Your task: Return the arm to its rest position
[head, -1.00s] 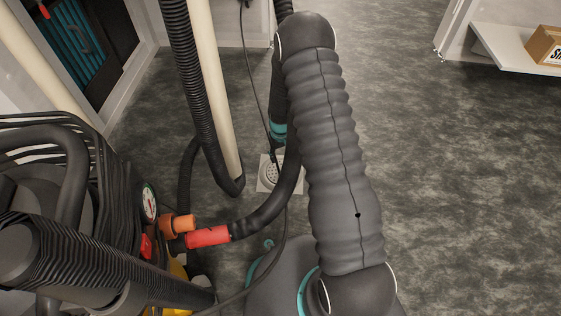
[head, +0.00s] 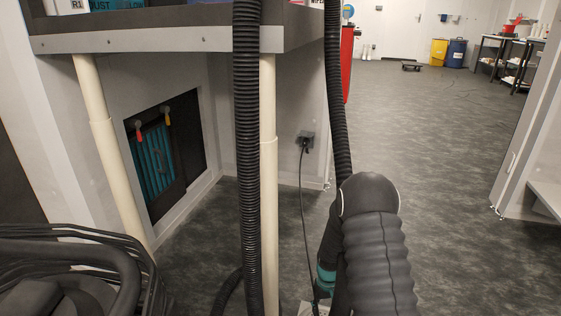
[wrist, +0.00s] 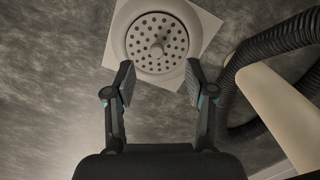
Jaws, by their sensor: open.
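My gripper (wrist: 158,84) shows in the wrist view with its two fingers apart and nothing between them. It points down at the floor, above a round perforated floor drain (wrist: 157,42) set in a pale square plate. In the head view my dark, ribbed arm rises at the lower right of centre.
A bench (head: 180,40) stands on pale legs at the left, with a teal filter panel (head: 153,160) below it. Black corrugated hoses (head: 247,150) hang close to my arm. A shelf (head: 546,195) is at the right edge. Open floor (head: 440,130) lies beyond.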

